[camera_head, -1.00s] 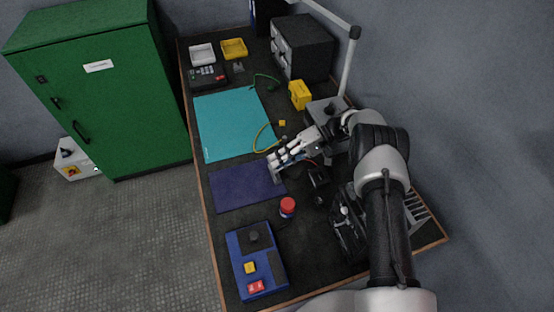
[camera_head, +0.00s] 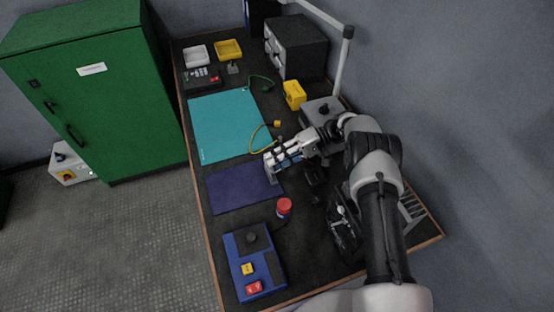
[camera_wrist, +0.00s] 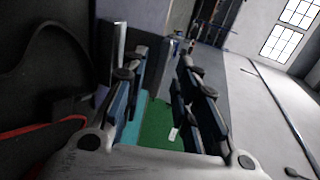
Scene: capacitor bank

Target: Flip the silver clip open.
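My gripper (camera_head: 272,165) is over the middle of the bench, reaching left from the arm. In the wrist view its two dark blue-black fingers (camera_wrist: 163,58) stand apart with nothing between them; the green cabinet shows through the gap. A narrow upright silver strip (camera_wrist: 119,45) stands just left of the left finger in the wrist view and may be the silver clip. A grey upright piece (camera_head: 269,171) also shows by the fingertips in the head view. I cannot tell whether a finger touches it, nor how far the clip is open.
A dark blue mat (camera_head: 240,188) and a teal mat (camera_head: 228,125) lie left of my gripper. A red-capped jar (camera_head: 284,208) and a blue control box (camera_head: 253,262) stand nearer. A yellow cable (camera_head: 253,140) and yellow block (camera_head: 294,95) are beyond. The green cabinet (camera_head: 90,105) stands left.

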